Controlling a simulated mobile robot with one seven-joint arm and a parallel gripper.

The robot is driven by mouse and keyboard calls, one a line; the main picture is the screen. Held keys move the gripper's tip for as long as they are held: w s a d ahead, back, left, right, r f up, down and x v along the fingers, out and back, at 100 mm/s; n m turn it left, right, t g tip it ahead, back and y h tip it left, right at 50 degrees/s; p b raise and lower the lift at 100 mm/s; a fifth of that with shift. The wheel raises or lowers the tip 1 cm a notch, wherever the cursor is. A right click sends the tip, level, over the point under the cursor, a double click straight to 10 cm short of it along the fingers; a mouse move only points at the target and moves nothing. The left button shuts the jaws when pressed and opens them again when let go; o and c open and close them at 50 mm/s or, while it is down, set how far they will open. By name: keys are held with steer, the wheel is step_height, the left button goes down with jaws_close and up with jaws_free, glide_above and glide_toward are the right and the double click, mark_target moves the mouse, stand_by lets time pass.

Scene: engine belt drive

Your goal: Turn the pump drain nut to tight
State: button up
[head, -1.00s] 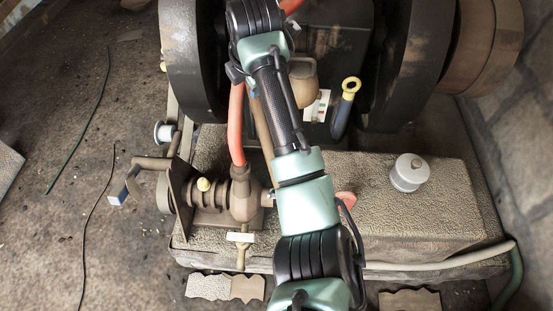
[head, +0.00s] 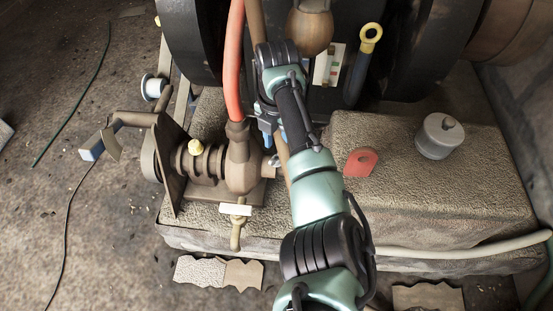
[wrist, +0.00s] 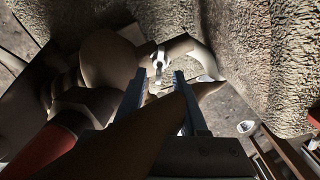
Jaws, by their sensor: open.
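The brown pump (head: 239,170) stands at the left of the stone base, and a red hose enters its top. A small bright silver nut (head: 271,161) sits on the pipe stub at its right side and looks like the drain nut. In the wrist view the silver nut (wrist: 160,58) shows on a brown pipe, just beyond my fingertips and roughly in line with the gap between them. My gripper (wrist: 158,77) is open and empty. In the head view its blue fingers (head: 267,136) show just above the nut, partly hidden by my arm. The nut's marks are too small to read.
A red tab (head: 361,162) and a grey cup-shaped fitting (head: 439,136) are on the stone block (head: 400,215) to the right. A brown pipe and the red hose (head: 233,65) run close beside my gripper. A crank handle (head: 100,148) sticks out at the left.

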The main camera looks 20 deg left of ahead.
mark_target(276, 158)
step_height(276, 158, down, 4)
steer(key=shift+f+b, duration=0.25)
steer(key=shift+b, duration=0.8)
jaws_close()
